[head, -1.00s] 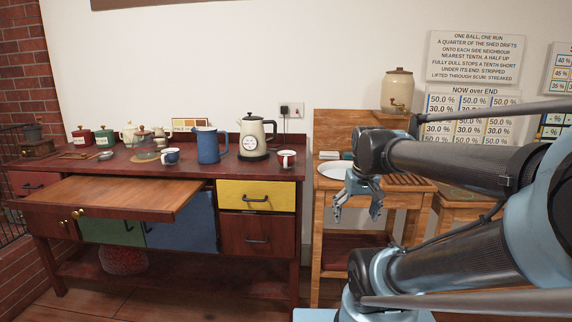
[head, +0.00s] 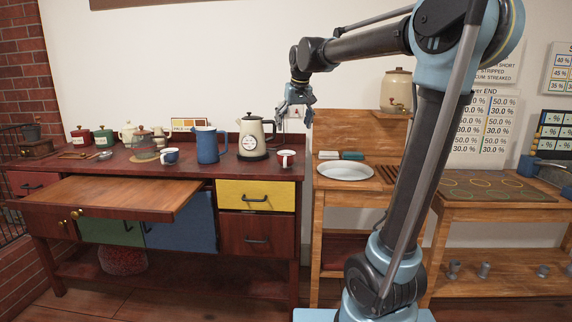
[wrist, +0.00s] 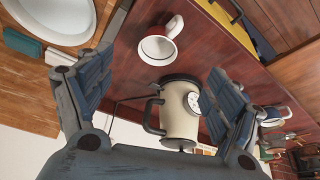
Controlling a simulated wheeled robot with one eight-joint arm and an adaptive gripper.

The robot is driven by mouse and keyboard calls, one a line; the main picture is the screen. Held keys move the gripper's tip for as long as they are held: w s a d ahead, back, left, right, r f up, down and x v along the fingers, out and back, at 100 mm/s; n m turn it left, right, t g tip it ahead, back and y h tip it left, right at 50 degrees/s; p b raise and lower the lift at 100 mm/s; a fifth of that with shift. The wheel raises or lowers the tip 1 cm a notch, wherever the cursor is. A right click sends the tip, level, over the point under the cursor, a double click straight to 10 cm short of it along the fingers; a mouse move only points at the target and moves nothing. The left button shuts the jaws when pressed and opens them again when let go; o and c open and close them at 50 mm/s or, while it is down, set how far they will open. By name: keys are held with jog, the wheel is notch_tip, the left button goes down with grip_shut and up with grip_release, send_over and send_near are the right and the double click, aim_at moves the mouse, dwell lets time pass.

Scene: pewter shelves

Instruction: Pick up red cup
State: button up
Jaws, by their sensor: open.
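The cream kettle (head: 251,138) stands close left of the cup, with a blue pitcher (head: 208,148) and a blue cup (head: 170,156) farther left. A white plate (head: 346,171) lies on the wooden bench at right. A pull-out board (head: 110,197) juts from the counter.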

aim_at(287, 157)
jog(key=x, duration=1.2)
jog(key=shift+w+a, duration=0.2)
jog(key=shift+w+x, duration=0.1)
jog(key=shift+x, duration=1.2)
jog(key=shift+w+x, duration=0.15)
jog(key=shift+x, duration=1.15)
jog(key=shift+r, duration=0.1)
jog(key=c, duration=1.3)
